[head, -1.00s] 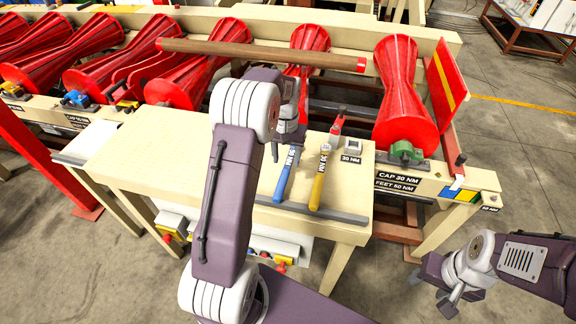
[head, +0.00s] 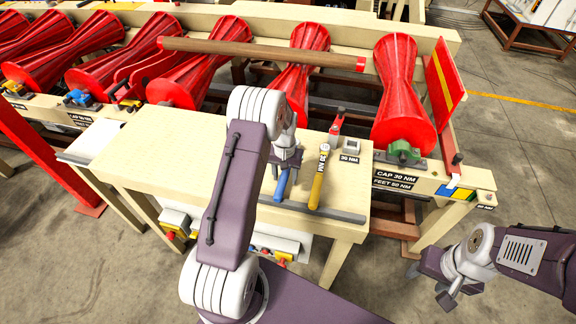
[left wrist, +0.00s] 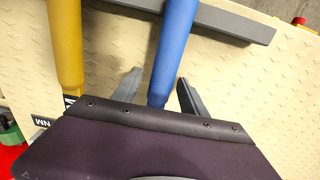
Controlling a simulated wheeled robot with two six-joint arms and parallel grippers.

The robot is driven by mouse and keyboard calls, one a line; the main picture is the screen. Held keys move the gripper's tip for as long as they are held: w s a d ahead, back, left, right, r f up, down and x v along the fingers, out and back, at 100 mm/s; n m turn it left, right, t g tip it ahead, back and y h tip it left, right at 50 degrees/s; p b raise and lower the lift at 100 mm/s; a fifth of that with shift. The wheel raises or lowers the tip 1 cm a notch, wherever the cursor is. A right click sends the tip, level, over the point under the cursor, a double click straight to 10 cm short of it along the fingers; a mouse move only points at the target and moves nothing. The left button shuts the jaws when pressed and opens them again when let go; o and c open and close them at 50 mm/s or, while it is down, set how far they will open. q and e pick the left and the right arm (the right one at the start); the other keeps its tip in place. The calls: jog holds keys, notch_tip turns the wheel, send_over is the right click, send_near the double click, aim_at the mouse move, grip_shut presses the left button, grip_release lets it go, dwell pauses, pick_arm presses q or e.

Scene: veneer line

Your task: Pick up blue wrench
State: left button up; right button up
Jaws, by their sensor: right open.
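The blue wrench (head: 281,184) lies on the wooden bench top, its upper part hidden behind my left gripper in the head view. My left gripper (head: 286,160) is right over it. In the left wrist view the blue handle (left wrist: 174,50) runs between the two open fingers of my left gripper (left wrist: 160,92), with a gap showing on each side. The yellow wrench (head: 318,180) lies just to the right of it, and its handle (left wrist: 66,45) shows outside the fingers. My right gripper (head: 447,287) is open and empty, off to the right over the floor.
A grey strip (head: 335,214) runs along the bench's front edge under the handles. A red-tipped tool (head: 335,128) and a small grey block (head: 351,146) lie at the bench's back right. Red rollers (head: 393,95) stand behind. The bench's left part (head: 150,150) is clear.

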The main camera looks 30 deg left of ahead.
pick_arm(q)
grip_shut()
jog(key=shift+r, duration=0.1)
dwell(1.2)
